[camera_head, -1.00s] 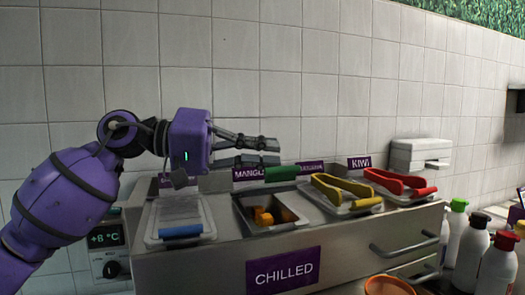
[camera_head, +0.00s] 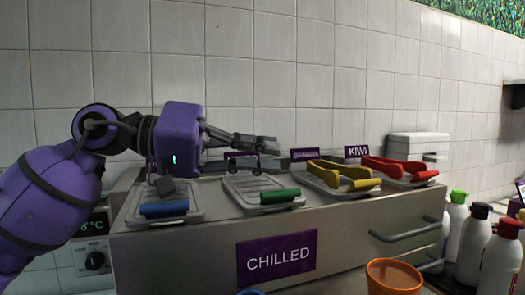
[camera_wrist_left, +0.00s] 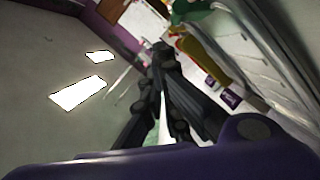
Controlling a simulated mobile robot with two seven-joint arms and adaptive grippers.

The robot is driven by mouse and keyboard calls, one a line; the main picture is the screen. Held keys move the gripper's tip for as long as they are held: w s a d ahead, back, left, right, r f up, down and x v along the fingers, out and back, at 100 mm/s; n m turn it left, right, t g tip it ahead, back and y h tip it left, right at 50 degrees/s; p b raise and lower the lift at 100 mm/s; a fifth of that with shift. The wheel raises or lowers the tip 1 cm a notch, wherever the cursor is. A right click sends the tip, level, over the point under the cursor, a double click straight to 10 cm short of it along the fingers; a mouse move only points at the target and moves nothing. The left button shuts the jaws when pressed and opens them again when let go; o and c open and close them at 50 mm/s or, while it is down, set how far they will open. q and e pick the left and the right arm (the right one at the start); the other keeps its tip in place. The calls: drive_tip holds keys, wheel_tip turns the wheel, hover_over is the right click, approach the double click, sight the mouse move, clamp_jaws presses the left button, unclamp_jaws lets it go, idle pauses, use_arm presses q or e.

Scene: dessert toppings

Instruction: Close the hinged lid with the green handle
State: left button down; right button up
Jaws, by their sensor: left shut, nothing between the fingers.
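The clear lid (camera_head: 250,184) with the green handle (camera_head: 281,196) lies flat over its bin in the chilled counter, and the bin's contents no longer show clearly. The green handle is at the lid's front edge. My left gripper (camera_head: 271,153) is shut and empty, just above and behind the lid in the head view. Whether its fingers touch the lid cannot be told. In the left wrist view the fingers (camera_wrist_left: 164,55) point up the picture, with a green part (camera_wrist_left: 190,10) beyond them. My right gripper is not in view.
A lid with a blue handle (camera_head: 164,209) lies to the left. Several bottles (camera_head: 474,243) stand at the far right. An orange cup (camera_head: 393,276) is in front of the counter.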

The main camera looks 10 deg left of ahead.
use_arm(q)
drive_tip(key=v, duration=1.2)
